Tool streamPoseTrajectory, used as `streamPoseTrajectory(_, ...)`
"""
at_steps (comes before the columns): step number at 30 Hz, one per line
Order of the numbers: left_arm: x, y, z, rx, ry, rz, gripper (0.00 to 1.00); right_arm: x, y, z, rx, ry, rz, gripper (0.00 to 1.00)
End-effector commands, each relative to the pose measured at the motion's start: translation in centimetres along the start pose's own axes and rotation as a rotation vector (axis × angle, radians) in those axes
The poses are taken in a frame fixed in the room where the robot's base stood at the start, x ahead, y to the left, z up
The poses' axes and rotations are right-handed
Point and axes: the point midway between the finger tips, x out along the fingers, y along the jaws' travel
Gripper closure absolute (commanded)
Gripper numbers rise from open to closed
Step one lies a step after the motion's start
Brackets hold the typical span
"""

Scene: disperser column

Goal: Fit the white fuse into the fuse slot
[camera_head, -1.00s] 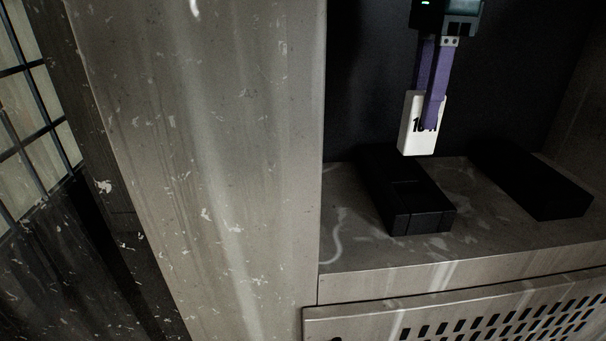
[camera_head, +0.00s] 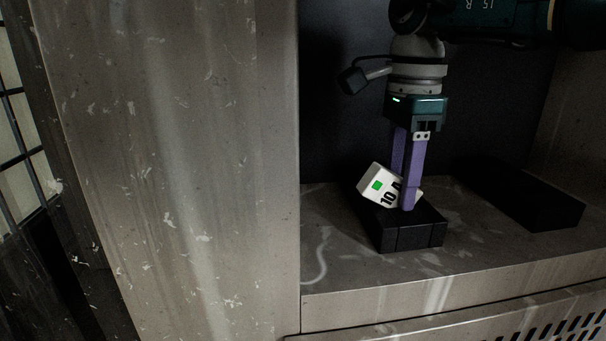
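The white fuse (camera_head: 370,189) shows a green square and the marking "10 A". It is tilted well over, its green-marked end up to the left, at the top of the near black block (camera_head: 412,236). The fuse slot itself is hidden or too dark to make out on that block. My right gripper (camera_head: 407,205) comes down from above with two purple fingers, which overlap the fuse's right part. The fingers look close together on the fuse, but their exact contact is partly hidden. My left gripper is not in view.
A second black block (camera_head: 535,201) lies to the right on the same grey shelf (camera_head: 330,270). A wide scuffed metal panel (camera_head: 180,150) closes off the left side. A perforated panel (camera_head: 540,328) is below the shelf edge.

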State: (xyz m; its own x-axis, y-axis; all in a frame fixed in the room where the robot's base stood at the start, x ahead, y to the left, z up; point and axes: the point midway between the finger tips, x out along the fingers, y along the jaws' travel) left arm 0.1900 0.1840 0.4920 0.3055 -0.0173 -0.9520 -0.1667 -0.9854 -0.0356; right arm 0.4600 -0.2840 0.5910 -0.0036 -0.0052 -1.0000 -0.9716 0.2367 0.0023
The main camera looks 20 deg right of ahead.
Motion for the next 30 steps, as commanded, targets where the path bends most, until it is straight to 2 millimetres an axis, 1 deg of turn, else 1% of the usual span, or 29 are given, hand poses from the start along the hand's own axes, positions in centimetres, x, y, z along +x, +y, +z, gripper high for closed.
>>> streamPoseTrajectory(1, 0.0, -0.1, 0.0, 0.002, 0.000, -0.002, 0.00, -0.1, 0.0, 0.1, -0.001, -0.002, -0.001, 0.47)
streamPoseTrajectory(3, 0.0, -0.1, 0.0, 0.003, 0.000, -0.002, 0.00, -0.2, 0.0, 0.1, -0.001, -0.003, -0.001, 0.39)
streamPoseTrajectory(4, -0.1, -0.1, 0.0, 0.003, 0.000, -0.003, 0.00, -0.2, 0.0, 0.1, -0.001, -0.003, -0.001, 0.38)
streamPoseTrajectory(11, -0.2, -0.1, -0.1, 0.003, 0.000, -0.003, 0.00, -0.5, -0.1, 0.2, -0.003, -0.005, -0.002, 0.38)
streamPoseTrajectory(14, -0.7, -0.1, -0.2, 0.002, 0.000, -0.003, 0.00, -1.4, -0.1, 0.2, -0.003, -0.005, -0.003, 0.38)
streamPoseTrajectory(17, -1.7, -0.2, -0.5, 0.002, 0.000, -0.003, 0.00, -3.3, -0.1, 0.2, -0.004, -0.006, -0.006, 0.38)
streamPoseTrajectory(24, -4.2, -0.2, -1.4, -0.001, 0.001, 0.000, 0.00, -8.9, -0.1, 0.2, -0.003, -0.007, -0.006, 0.38)
streamPoseTrajectory(27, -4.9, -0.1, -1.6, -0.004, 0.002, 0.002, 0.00, -10.6, -0.1, 0.1, -0.003, -0.006, -0.005, 0.38)
streamPoseTrajectory(30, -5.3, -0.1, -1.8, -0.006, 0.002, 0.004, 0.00, -11.8, -0.1, 0.1, -0.003, -0.006, -0.004, 0.38)
